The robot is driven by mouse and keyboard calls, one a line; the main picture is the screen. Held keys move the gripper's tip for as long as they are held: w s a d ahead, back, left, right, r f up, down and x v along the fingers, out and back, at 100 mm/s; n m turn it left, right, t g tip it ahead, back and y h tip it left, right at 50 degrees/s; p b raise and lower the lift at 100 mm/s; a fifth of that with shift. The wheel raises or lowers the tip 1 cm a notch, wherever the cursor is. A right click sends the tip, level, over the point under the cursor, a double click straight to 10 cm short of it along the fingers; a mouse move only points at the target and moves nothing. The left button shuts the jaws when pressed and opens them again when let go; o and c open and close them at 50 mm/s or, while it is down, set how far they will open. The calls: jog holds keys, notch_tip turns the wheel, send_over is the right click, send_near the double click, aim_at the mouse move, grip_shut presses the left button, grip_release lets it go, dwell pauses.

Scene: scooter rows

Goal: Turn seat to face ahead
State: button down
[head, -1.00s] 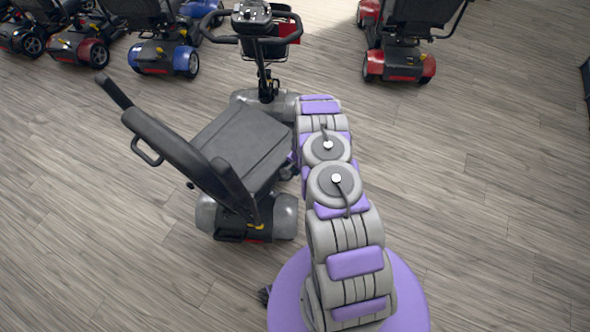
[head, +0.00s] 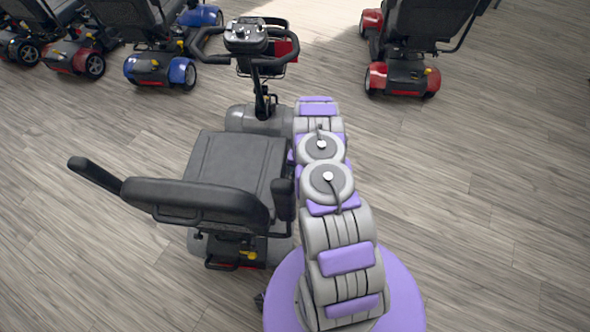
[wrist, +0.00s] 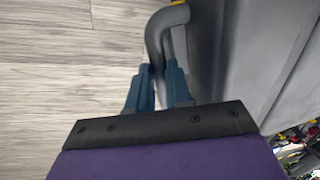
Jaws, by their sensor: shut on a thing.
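The black scooter seat (head: 238,160) has its cushion pointing up the picture, toward the tiller (head: 250,42), nearly in line with it. Its backrest (head: 195,198) is on the near side, slightly slanted, with an armrest (head: 95,176) sticking out at the left and another (head: 285,200) at the right. In the head view my own arm lies along the scooter's right side and hides my gripper. In the wrist view my gripper (wrist: 162,72) has its blue fingers shut on a grey bent bar (wrist: 158,38) beside a grey panel.
Blue (head: 160,68) and red (head: 75,55) scooters stand in a row at the upper left. Another red scooter (head: 402,72) stands at the upper right. The wood-look floor (head: 480,200) is clear on the right and at the lower left.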

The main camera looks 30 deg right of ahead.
jog(key=shift+w+d, duration=0.1)
dwell(0.3)
jog(key=c, duration=1.1)
grip_release()
jog(key=shift+o, duration=0.2)
notch_tip(320, 180, up, 17)
jog(key=s+d+p, duration=0.2)
jog(key=p, duration=0.2)
jog(key=shift+d, duration=0.4)
